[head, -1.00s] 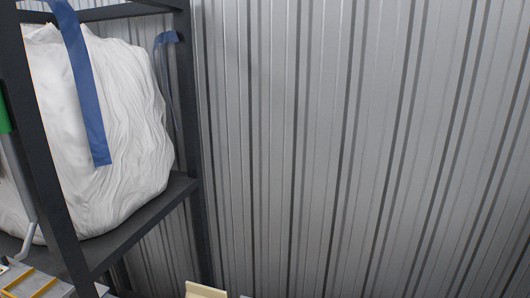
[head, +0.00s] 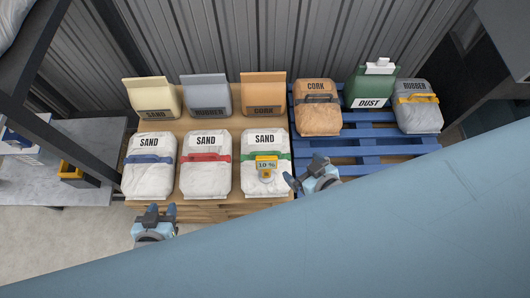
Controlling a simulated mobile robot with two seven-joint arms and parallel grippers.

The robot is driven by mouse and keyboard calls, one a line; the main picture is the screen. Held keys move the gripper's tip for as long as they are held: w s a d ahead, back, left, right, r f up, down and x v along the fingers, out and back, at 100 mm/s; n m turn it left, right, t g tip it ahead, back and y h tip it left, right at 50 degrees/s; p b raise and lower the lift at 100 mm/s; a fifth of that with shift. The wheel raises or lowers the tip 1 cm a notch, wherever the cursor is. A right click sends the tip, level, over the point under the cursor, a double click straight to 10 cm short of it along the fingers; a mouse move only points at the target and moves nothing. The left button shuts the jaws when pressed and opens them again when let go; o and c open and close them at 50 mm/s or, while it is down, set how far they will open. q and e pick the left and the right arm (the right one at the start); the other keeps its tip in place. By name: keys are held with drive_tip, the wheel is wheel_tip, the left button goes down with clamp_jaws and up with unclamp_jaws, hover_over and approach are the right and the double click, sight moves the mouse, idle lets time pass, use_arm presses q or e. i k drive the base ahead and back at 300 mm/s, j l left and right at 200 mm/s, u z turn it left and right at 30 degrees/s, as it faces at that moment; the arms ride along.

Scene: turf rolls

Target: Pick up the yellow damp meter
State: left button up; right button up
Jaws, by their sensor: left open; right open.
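The yellow damp meter (head: 266,162) lies on the front-row white sand bag with the green strap (head: 282,182). It has a yellow body, a display that seems to read 10 % and a pale round lower part. My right gripper (head: 304,171) is open and empty just to the right of that bag, close to the meter but apart from it. My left gripper (head: 160,211) is open and empty at the left, in front of the white sand bag with the blue strap (head: 149,178).
A white sand bag with a red strap (head: 206,178) stands between. Sand, rubber and cork bags line the back of the wooden pallet (head: 228,123). A blue pallet (head: 352,150) holds a cork bag (head: 317,117), a green dust bag (head: 369,88) and a rubber bag (head: 417,115). The lower right is blocked from sight.

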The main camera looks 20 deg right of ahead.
sight(266, 164)
drive_tip(key=k+l, duration=0.1)
drive_tip(key=l, duration=0.2)
drive_tip(key=k+l, duration=0.15)
drive_tip(key=i+j+z, duration=0.15)
drive_tip(key=j+z, duration=0.25)
drive_tip(key=j, duration=0.6)
drive_tip(key=j+z, duration=0.4)
drive_tip(key=j, duration=0.6)
